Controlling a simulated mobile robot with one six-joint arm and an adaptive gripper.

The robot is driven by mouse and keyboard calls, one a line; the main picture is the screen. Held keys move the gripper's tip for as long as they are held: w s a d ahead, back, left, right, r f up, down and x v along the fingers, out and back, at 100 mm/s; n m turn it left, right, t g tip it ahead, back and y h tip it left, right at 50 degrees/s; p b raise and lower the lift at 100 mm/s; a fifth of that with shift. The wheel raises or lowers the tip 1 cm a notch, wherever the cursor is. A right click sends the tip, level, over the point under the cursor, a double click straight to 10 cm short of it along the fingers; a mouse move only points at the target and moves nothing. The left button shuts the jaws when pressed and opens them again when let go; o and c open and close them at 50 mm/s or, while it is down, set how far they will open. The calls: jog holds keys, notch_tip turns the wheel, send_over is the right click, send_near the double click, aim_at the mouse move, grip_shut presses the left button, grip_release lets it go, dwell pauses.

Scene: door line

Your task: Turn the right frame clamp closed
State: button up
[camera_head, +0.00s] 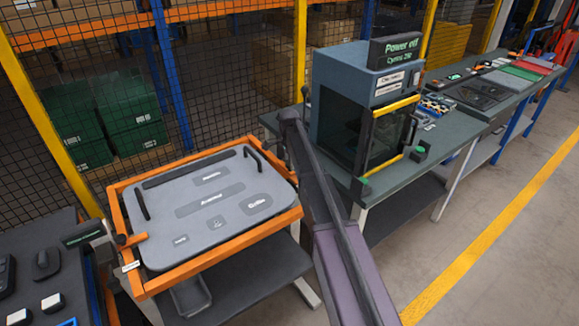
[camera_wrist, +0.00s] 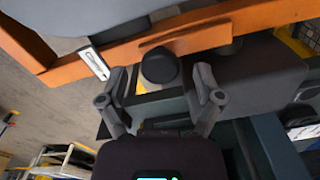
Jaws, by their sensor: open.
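The orange frame (camera_head: 150,283) holds a grey panel (camera_head: 205,205) in the head view. An orange clamp lever (camera_head: 133,240) shows at its left side. The frame's right side is partly hidden behind my arm, and I cannot make out the right clamp there. In the wrist view a black round knob (camera_wrist: 160,66) stands beside an orange lever (camera_wrist: 190,38), which lies roughly along the orange frame bar (camera_wrist: 265,17). My gripper (camera_wrist: 160,82) is open, with one finger on each side of the knob; contact is not clear.
A white label (camera_wrist: 93,63) sits on the bar left of the knob. In the head view, a dark machine cabinet (camera_head: 340,85) stands on a bench right of the frame. A dark table (camera_head: 35,265) is at the left. Open floor (camera_head: 500,260) lies at the right.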

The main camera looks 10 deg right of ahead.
jog(key=shift+f, duration=0.15)
grip_shut()
dwell(0.4)
jog(key=shift+a, duration=0.2)
